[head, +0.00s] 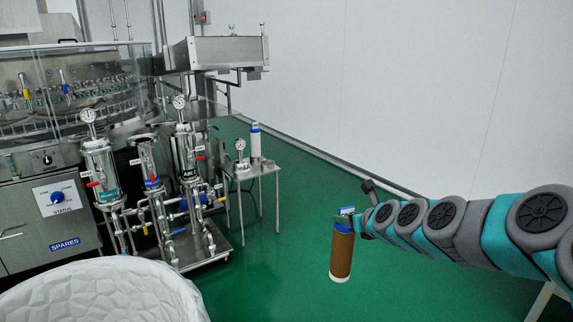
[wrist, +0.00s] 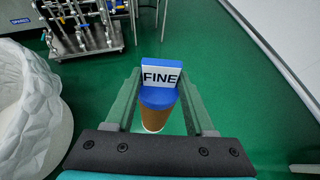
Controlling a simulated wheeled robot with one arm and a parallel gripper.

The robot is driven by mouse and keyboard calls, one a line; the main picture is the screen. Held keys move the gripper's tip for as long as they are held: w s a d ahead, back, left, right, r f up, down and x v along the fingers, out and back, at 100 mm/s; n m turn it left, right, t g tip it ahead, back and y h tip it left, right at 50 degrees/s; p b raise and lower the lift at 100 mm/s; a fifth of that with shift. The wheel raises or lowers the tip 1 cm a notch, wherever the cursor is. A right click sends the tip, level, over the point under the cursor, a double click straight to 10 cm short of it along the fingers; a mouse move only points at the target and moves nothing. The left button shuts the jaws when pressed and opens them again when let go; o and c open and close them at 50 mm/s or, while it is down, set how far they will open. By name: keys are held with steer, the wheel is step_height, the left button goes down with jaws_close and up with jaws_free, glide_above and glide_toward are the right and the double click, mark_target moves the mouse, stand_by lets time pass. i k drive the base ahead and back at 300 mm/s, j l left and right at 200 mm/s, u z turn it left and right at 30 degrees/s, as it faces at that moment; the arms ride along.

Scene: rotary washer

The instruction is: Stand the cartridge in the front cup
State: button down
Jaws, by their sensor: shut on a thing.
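The cartridge (head: 342,255) is a brown cylinder with a white bottom end and a blue top carrying a white tag. In the wrist view the tag on the cartridge (wrist: 153,118) reads FINE. My gripper (head: 346,218) is shut on its blue top; in the wrist view the green fingers of my gripper (wrist: 160,88) lie on either side of it. The cartridge hangs roughly upright over the green floor, apart from everything else. Clear cups stand on a steel skid: a left one (head: 101,165), a middle one (head: 149,160) and a right one (head: 186,150). I cannot tell which is the front cup.
A small steel table (head: 262,169) holds a gauge (head: 240,147) and a white cylinder (head: 255,142). The washer cabinet (head: 45,220) stands at left. A white, bag-lined bin (head: 105,295) is at lower left. Green floor lies open between skid and gripper.

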mark_target(267, 167)
steer(key=i+l+u, duration=0.1)
steer(key=i, duration=0.3)
steer(key=i+l+u, duration=0.1)
steer(key=i, duration=0.35)
steer(key=i+l+u, duration=0.1)
steer(key=i, duration=0.3)
steer(key=i+j+u, duration=0.1)
steer(key=i+j, duration=0.15)
steer(key=i+j+u, duration=0.1)
steer(key=i+j, duration=0.15)
steer(key=i, duration=0.25)
